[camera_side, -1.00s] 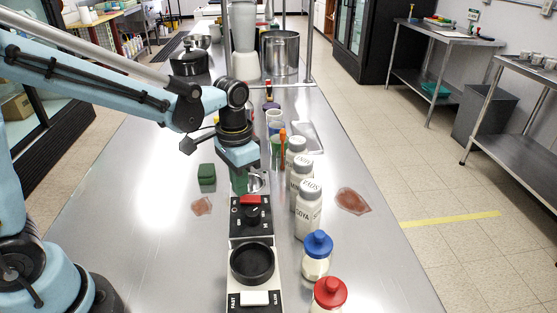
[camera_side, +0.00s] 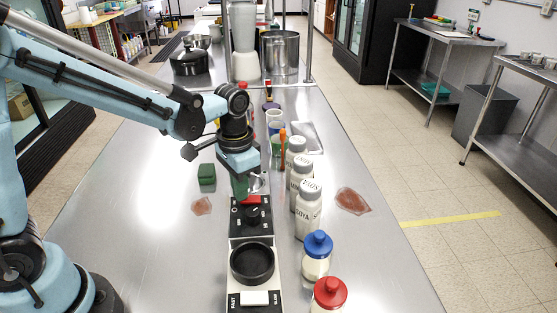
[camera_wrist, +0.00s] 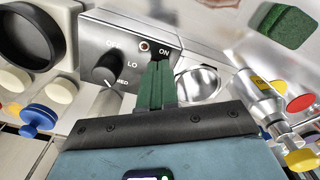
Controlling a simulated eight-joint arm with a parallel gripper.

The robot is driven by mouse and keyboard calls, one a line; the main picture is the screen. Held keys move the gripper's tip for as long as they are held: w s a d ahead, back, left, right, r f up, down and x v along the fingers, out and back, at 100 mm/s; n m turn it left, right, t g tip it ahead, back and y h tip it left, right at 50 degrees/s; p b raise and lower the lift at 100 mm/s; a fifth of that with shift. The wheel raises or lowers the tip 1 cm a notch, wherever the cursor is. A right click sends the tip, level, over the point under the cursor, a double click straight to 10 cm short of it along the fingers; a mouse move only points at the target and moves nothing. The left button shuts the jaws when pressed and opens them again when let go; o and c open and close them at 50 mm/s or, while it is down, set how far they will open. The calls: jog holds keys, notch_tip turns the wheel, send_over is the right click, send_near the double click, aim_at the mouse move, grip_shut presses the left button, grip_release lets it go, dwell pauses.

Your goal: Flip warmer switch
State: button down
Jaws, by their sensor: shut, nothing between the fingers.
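The warmer (camera_side: 236,225) is a small box with a dark control face, a black knob (camera_side: 253,211) and a red switch (camera_side: 251,199) at its far end. In the wrist view its panel (camera_wrist: 128,35) shows ON, LO and MED labels, the knob (camera_wrist: 107,69) and a small round light or hole (camera_wrist: 145,46). My gripper (camera_side: 241,194) points down at the red switch, its green fingers shut and empty. In the wrist view the fingertips (camera_wrist: 160,62) lie just below the ON label and hide the switch. I cannot tell whether they touch it.
White shaker bottles (camera_side: 309,212) stand close on the right, with blue-capped (camera_side: 317,255) and red-capped (camera_side: 329,293) ones nearer. A black round dish (camera_side: 252,263) sits in front of the warmer. A green sponge (camera_side: 207,175) lies left. The left counter is mostly clear.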

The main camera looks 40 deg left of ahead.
jog(key=shift+f, duration=0.15)
jog(key=shift+r, duration=3.55)
jog(key=s+a+r+n+t, duration=0.1)
jog(key=s+a+n+t, duration=0.2)
jog(key=s+t, duration=0.4)
jog(key=shift+s+a, duration=0.4)
